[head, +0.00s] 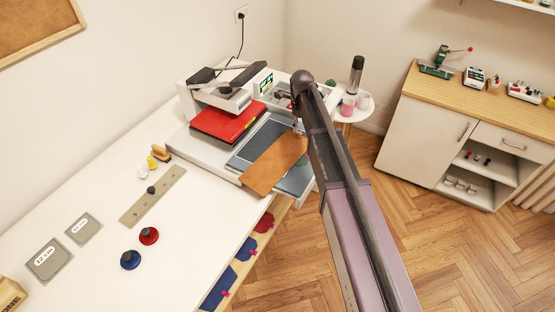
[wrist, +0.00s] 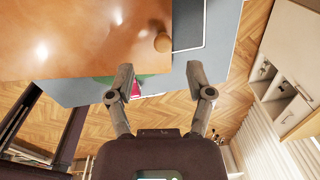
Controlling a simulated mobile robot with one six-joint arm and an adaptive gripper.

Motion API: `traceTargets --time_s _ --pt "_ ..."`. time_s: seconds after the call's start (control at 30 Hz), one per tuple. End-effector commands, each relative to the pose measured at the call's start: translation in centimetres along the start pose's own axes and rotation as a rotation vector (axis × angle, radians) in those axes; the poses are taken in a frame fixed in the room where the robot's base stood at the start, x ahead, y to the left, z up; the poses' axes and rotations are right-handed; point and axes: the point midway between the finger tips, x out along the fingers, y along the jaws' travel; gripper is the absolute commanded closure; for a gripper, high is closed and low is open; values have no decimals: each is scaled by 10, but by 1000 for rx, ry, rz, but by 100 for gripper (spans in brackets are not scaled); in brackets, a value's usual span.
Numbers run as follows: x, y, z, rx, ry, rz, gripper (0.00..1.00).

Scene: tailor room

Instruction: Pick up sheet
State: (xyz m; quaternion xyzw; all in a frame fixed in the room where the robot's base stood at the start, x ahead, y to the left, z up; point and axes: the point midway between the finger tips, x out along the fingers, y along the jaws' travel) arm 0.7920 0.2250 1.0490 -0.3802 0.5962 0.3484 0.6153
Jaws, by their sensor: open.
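A brown leather-like sheet (head: 272,165) lies over the front of the grey-blue bed of a press on the white table, its near corner reaching past the bed. In the wrist view the sheet (wrist: 70,40) fills the upper left and looks glossy. In the head view my arm hides the gripper and the sheet's right end.
The press has a red pad (head: 228,122) behind the sheet. A ruler plate (head: 153,197), red knob (head: 149,236) and blue knob (head: 130,260) lie on the table (head: 180,260). A round side table (head: 357,115) and a wooden-topped cabinet (head: 425,125) stand right. Open floor lies between.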

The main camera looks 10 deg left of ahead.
Motion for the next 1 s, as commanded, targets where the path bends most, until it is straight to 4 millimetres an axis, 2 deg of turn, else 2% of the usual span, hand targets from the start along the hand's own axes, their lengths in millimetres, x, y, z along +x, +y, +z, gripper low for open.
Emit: traceTargets --time_s 0.17,0.7,1.0 --pt "7 -1 1 0 0 0 32" --pt "46 -3 4 0 0 0 32" --pt "52 -3 4 0 0 0 32"
